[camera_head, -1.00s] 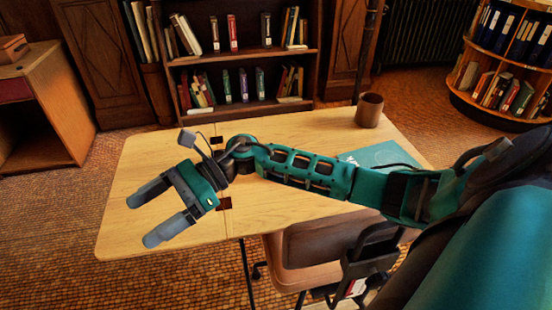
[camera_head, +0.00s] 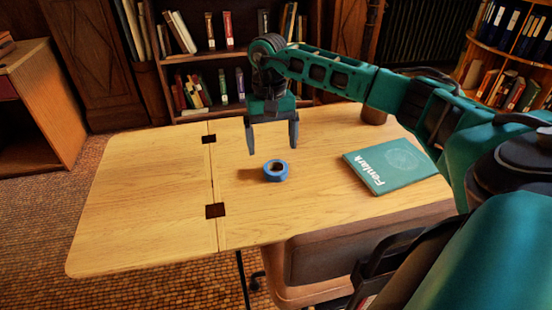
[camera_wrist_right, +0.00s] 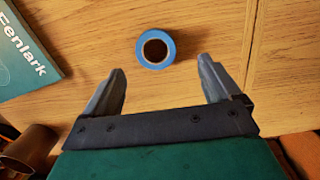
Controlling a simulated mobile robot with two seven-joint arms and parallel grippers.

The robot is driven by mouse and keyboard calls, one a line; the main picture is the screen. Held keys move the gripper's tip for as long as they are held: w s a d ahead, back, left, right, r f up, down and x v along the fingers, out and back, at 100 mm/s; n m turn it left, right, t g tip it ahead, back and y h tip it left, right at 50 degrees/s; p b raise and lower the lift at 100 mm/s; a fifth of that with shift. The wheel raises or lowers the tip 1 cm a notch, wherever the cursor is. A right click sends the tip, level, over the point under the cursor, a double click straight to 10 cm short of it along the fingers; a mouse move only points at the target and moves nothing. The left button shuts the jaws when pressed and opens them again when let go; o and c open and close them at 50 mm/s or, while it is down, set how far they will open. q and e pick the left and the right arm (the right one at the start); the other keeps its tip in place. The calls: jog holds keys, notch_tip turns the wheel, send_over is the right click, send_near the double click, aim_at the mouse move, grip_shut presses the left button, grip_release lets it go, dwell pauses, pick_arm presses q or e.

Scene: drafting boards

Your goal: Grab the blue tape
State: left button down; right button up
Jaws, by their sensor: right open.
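The blue tape (camera_head: 276,171) is a small roll lying flat on the wooden table, right of the table's seam. In the right wrist view the tape (camera_wrist_right: 156,48) lies beyond the fingertips, between their lines and a little left of the middle of the gap. My right gripper (camera_head: 272,148) is open and empty, pointing down above the table just behind the tape. Its two fingers also show in the right wrist view (camera_wrist_right: 160,74). The tape is not between the fingers. My left gripper is not in view.
A teal Fenlark book (camera_head: 390,165) lies on the table (camera_head: 140,200) to the right of the tape. A brown cup (camera_head: 374,115) stands at the back, partly behind my arm. A chair (camera_head: 330,262) stands at the front edge. The table's left half is clear.

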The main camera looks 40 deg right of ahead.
aim_at(276, 163)
jog(key=f, duration=0.2)
jog(key=f+b, duration=0.1)
jog(key=f, duration=0.1)
jog(key=s+f, duration=0.1)
jog(key=f, duration=0.1)
jog(key=shift+d+f, duration=0.1)
jog(key=shift+f, duration=0.2)
jog(key=shift+s, duration=0.1)
jog(key=c, duration=1)
jog(key=shift+c, duration=0.6)
jog(key=shift+r, duration=0.15)
